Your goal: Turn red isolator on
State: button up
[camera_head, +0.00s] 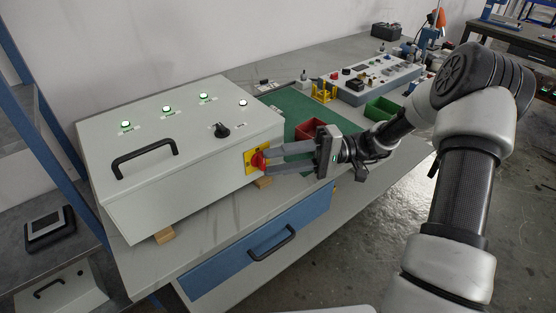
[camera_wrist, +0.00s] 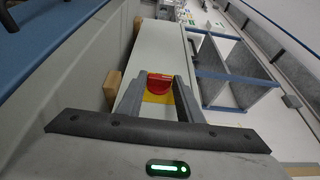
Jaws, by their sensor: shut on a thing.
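The red isolator (camera_head: 258,160) is a red rotary knob on a yellow plate, on the right side wall of the white plate processor box (camera_head: 170,135). My gripper (camera_head: 266,161) reaches in from the right, with its two long grey fingers on either side of the knob, shut on it. In the wrist view, the red knob (camera_wrist: 159,84) sits between the fingertips, with the yellow plate (camera_wrist: 158,97) below it. Part of the knob is hidden by the fingers, and its exact turn angle is hard to tell.
The box top has a black handle (camera_head: 144,158), a black knob (camera_head: 221,130), lit green indicators (camera_head: 167,110) and a white light (camera_head: 242,103). A green mat (camera_head: 290,103) with a red bin (camera_head: 308,129) lies behind my gripper. A blue drawer (camera_head: 262,243) is below.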

jog(key=o, duration=1.1)
jog(key=w+d, duration=0.1)
jog(key=d, duration=0.4)
jog(key=w+d+p, duration=0.1)
jog(key=d, duration=0.5)
jog(key=w+d, duration=0.1)
jog(key=d, duration=0.5)
jog(key=shift+w+f+p, duration=0.15)
jog(key=shift+w+p, duration=0.05)
jog(key=shift+p, duration=0.2)
